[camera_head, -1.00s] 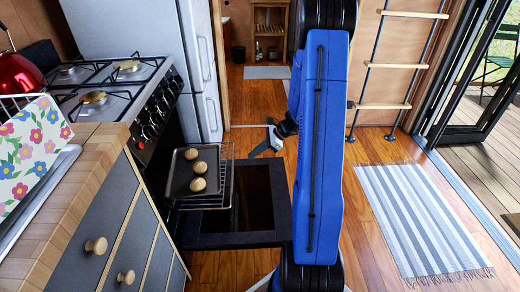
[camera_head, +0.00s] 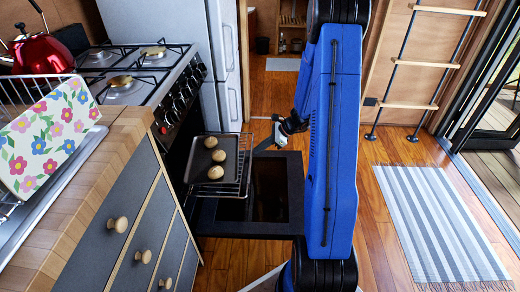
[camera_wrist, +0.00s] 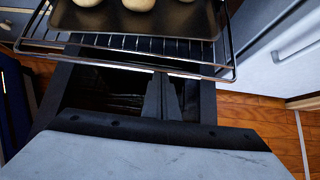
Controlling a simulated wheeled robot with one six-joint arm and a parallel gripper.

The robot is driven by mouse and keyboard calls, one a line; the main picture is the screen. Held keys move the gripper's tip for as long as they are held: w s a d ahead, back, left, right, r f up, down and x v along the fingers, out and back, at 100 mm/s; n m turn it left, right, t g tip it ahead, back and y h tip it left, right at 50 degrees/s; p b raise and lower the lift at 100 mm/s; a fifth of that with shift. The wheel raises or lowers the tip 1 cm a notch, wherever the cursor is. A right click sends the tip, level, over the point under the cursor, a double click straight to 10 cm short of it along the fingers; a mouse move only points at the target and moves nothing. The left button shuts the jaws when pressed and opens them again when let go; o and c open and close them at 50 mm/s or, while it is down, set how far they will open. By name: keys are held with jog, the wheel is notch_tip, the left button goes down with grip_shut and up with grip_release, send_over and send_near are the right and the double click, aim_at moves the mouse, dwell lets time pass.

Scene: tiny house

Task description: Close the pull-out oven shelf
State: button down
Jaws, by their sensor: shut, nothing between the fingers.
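The pull-out oven shelf, a wire rack (camera_head: 246,165), sticks out of the oven above the lowered oven door (camera_head: 245,229). It holds a dark baking tray (camera_head: 198,168) with three round buns. In the wrist view the rack's front wires (camera_wrist: 225,70) cross the upper part of the picture, with the tray (camera_wrist: 180,22) behind them. My gripper (camera_head: 258,151) is shut and empty, just right of the rack's outer end in the head view. In the wrist view its fingertips (camera_wrist: 162,78) are at the front wire; I cannot tell whether they touch it.
The stove (camera_head: 135,80) and wooden counter (camera_head: 80,200) with drawers stand at left. The fridge (camera_head: 195,45) stands behind the oven. Open wooden floor (camera_head: 385,250) and a striped rug (camera_head: 440,220) lie to the right of my arm.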

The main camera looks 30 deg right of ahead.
aim_at(197, 149)
jog(key=w+a, duration=0.5)
jog(key=a, duration=0.2)
jog(key=w+a, duration=0.5)
jog(key=a, duration=0.3)
jog(key=w+a, duration=0.5)
jog(key=a, duration=0.3)
jog(key=shift+w, duration=0.25)
jog(key=shift+d, duration=0.1)
